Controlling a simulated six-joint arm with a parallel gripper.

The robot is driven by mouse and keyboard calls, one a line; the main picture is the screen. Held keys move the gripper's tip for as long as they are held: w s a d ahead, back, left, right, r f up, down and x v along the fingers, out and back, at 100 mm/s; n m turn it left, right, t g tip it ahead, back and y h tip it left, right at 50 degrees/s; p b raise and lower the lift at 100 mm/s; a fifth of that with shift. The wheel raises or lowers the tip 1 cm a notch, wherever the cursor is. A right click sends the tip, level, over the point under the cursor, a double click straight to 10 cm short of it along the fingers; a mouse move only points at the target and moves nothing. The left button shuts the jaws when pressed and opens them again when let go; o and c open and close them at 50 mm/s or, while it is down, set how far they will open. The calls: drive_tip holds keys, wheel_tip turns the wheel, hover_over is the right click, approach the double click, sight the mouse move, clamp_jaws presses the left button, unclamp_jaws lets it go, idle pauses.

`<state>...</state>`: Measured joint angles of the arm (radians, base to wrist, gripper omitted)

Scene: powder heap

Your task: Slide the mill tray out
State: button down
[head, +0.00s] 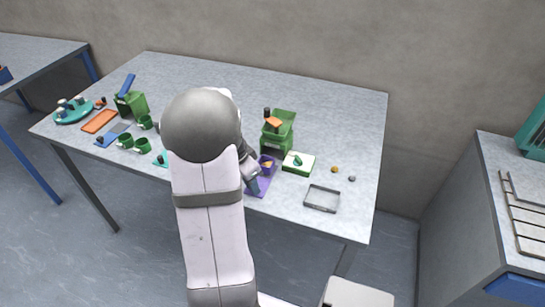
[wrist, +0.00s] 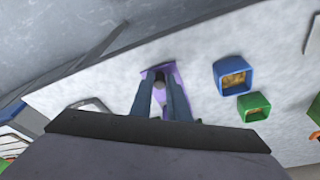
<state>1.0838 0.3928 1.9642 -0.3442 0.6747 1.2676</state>
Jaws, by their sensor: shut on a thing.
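The green mill (head: 277,135) stands right of my arm in the head view, with an orange piece on top. Whether the knob belongs to the mill tray I cannot tell. My arm hides part of this area in the head view.
A grey-rimmed shallow tray (head: 322,198) and a white-and-green box (head: 299,163) are to the right. Green cups (head: 125,142) stand left. The back of the table is clear.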

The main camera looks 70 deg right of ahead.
drive_tip(key=shift+a, duration=0.15)
drive_tip(key=c, duration=1.8)
unclamp_jaws()
drive_tip(key=shift+a, duration=0.1)
drive_tip(key=shift+o, duration=0.2)
drive_tip(key=s+d+p+v, duration=0.1)
drive_tip(key=p+v, duration=0.4)
drive_tip(key=v, duration=0.2)
drive_tip(key=shift+d+r, duration=0.35)
drive_tip(key=shift+r, duration=0.05)
drive_tip(key=shift+w, duration=0.1)
